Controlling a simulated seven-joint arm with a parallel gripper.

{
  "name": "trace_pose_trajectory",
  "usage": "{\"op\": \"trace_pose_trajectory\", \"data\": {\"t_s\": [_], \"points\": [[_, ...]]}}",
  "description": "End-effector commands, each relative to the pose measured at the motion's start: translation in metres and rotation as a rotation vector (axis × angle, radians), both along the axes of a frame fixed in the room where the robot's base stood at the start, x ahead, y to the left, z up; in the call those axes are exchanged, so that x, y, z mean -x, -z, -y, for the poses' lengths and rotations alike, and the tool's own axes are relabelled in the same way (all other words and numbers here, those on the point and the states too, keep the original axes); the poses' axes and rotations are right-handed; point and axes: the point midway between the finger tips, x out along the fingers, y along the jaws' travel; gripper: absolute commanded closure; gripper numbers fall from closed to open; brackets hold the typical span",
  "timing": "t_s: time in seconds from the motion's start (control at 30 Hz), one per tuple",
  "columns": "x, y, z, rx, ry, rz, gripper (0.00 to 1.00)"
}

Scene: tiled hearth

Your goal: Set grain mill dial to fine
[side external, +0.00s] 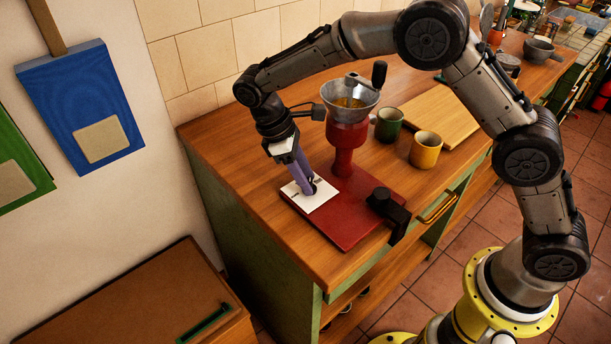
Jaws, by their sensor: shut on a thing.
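The grain mill (343,150) stands on the wooden counter, with a red body and a metal hopper (349,97) holding grain. Its red base plate (345,226) lies flat on the counter, and a black clamp (388,205) sits at its right edge. A white dial plate (321,204) with dark marks lies on the left part of the base. My gripper (308,190) points down at this plate, its purple fingers closed on the small dark dial knob (314,186). The fingers hide most of the knob, and I cannot read its setting.
A green mug (389,125) and a yellow mug (425,150) stand right of the mill, near a wooden board (436,113). The mill's crank handle (379,73) rises above the hopper. The counter's left end (235,165) is clear.

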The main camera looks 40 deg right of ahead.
Motion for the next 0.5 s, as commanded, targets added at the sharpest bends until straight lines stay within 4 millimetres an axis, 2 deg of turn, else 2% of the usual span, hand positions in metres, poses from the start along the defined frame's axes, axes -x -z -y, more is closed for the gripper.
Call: {"op": "trace_pose_trajectory", "data": {"t_s": [0.2,0.5], "points": [[-0.0022,-0.0011,0.0013,-0.002,0.195,0.003,1.0],[-0.0027,-0.0013,0.0028,-0.003,0.393,0.003,1.0]]}}
